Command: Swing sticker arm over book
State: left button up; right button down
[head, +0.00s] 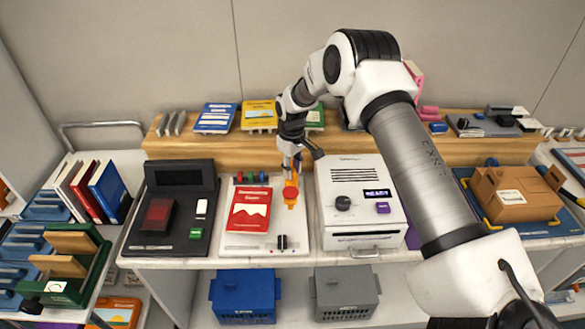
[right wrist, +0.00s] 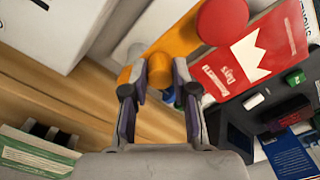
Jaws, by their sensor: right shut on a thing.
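The sticker arm (head: 291,203) is orange with a round red pad and stands at the right side of a white station board. The red book (head: 249,210) lies on the board to the left of the pad, and the two look apart in the head view. In the right wrist view, the orange arm (right wrist: 180,38) ends in a knob between my fingers, with the red pad (right wrist: 222,20) beyond it next to the book (right wrist: 258,58). My right gripper (head: 291,168) is shut on the knob, also seen in the right wrist view (right wrist: 158,88). My left gripper is not in view.
A white machine (head: 358,200) with a lit display stands close to the right of the sticker arm. A black device (head: 172,210) stands left of the board (head: 262,244). Behind is a wooden shelf (head: 220,147) with several books. Colored buttons sit behind the red book.

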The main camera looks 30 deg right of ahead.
jog(key=shift+f, duration=0.15)
jog(key=shift+w+a+f+m, duration=0.15)
jog(key=shift+a+m, duration=0.1)
jog(key=shift+m, duration=0.35)
jog(key=shift+w+a+r+m, duration=0.1)
jog(key=shift+a+m, duration=0.1)
jog(key=shift+m, duration=0.4)
jog(key=shift+w+a+f+m+b, duration=0.1)
jog(key=shift+w+a+m+b, duration=0.3)
jog(key=shift+m, duration=1.05)
jog(key=shift+w+a+r+m+b, duration=0.1)
jog(key=shift+w+m, duration=0.55)
jog(key=shift+m, duration=0.75)
jog(key=shift+w+a+f+m+b, duration=0.2)
jog(key=shift+w+m, duration=0.35)
jog(key=shift+m, duration=0.9)
jog(key=shift+r, duration=0.1)
